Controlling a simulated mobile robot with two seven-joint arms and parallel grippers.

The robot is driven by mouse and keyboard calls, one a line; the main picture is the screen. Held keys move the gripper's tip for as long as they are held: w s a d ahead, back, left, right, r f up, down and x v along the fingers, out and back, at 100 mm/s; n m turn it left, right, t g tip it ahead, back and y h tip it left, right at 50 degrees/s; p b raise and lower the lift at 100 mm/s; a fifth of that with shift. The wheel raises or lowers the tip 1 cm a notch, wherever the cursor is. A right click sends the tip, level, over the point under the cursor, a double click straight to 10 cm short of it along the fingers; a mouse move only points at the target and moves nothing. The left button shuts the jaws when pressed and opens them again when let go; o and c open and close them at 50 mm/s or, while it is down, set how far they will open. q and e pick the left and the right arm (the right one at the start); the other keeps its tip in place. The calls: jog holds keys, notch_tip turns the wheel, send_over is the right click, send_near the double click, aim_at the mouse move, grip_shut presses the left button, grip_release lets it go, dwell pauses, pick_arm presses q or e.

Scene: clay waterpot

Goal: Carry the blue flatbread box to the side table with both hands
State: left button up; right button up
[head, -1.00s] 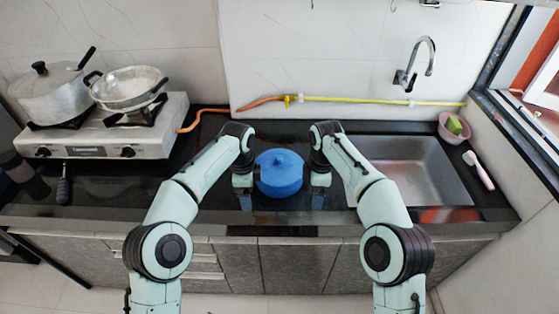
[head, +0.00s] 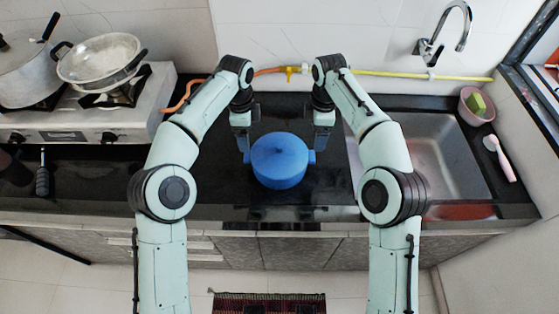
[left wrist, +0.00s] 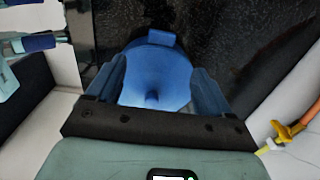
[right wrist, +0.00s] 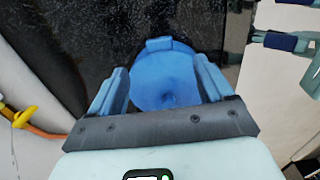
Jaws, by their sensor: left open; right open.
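The blue flatbread box (head: 280,162), round with a knobbed lid, stands upright on the black counter (head: 225,190). A small blue side handle (head: 311,157) shows on its right. My left gripper (head: 243,143) is open at the box's left rear side, and my right gripper (head: 321,143) is open at its right rear side. The box also shows between the open fingers in the left wrist view (left wrist: 155,75) and the right wrist view (right wrist: 165,80). I cannot tell whether any finger touches it. The side table is not in view.
A gas stove (head: 85,125) with a pot (head: 28,75) and a pan (head: 100,62) stands at the left. A steel sink (head: 440,155) is at the right. A yellow and orange hose (head: 375,73) runs behind. A dark mat (head: 268,304) lies on the floor.

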aim_at(249, 155)
pick_arm(q)
notch_tip(249, 155, down, 13)
jog(key=shift+w+f, duration=0.1)
jog(key=shift+f, duration=0.1)
pick_arm(e)
notch_tip(249, 155, down, 14)
jog(key=shift+w+r, duration=0.1)
jog(key=shift+r, duration=0.15)
pick_arm(q)
grip_shut()
pick_arm(e)
grip_shut()
pick_arm(q)
jog(key=shift+r, duration=0.1)
pick_arm(e)
jog(key=shift+r, duration=0.1)
